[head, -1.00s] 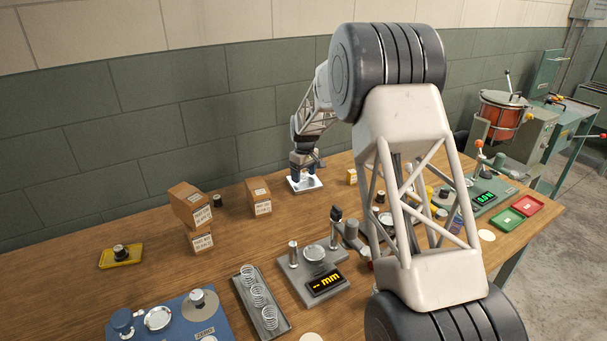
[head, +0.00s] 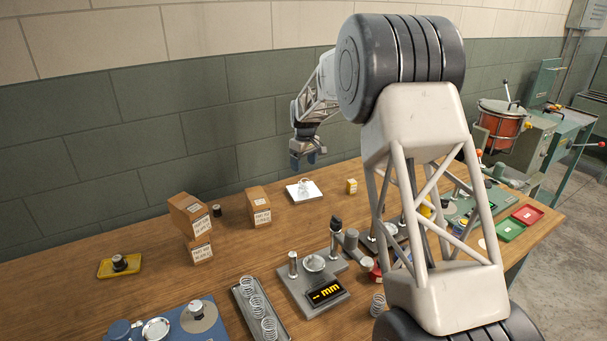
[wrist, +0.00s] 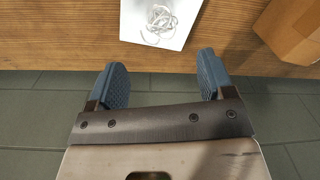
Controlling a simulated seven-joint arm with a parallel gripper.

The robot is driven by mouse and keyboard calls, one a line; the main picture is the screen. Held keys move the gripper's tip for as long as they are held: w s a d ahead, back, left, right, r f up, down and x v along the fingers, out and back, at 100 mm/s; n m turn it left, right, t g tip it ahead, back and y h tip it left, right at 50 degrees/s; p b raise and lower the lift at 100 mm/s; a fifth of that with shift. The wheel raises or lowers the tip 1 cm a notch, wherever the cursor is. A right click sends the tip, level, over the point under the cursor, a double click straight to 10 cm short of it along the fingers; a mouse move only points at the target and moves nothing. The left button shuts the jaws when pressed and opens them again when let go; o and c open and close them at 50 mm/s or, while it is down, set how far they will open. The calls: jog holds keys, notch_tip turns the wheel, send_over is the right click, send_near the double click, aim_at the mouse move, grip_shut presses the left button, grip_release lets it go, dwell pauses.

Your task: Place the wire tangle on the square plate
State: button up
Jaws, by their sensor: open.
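The wire tangle (head: 303,185) is a small silvery bundle resting on the white square plate (head: 314,192) at the back of the bench. In the wrist view the tangle (wrist: 160,22) lies on the plate (wrist: 128,26), just beyond my fingertips. My gripper (head: 307,163) is above and behind the plate, near the wall, apart from the tangle. In the wrist view its two blue fingers (wrist: 162,75) are spread wide with nothing between them.
Cardboard boxes (head: 257,207) stand left of the plate, and a small yellow box (head: 351,186) stands to its right. The wall (head: 240,170) is close behind.

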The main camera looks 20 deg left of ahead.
jog(key=shift+r, duration=1.85)
jog(key=shift+d, duration=0.1)
jog(key=s+d+r+m+t, duration=0.1)
jog(key=s+d+r+m, duration=0.1)
jog(key=s+d+r, duration=0.6)
jog(key=s+d+r+m, duration=0.2)
jog(key=s+d+r, duration=0.2)
jog(key=s+d, duration=0.6)
jog(key=s+d+r+m+t, duration=0.1)
jog(key=s+d+r+m, duration=0.1)
jog(key=s+d+r, duration=0.7)
jog(key=s+d+f+m, duration=0.2)
jog(key=s+d, duration=0.4)
jog(key=s, duration=0.5)
jog(key=s+d+f+m, duration=0.2)
jog(key=s+d+f, duration=0.3)
jog(key=s, duration=0.7)
jog(key=s+d+f+m+t, duration=0.1)
jog(key=s+d+f+m, duration=0.1)
jog(key=s+d, duration=0.4)
jog(key=s+f, duration=0.1)
jog(key=s, duration=0.4)
jog(key=shift+s+d+f, duration=0.15)
jog(key=shift+d+f, duration=0.1)
jog(key=shift+d, duration=0.05)
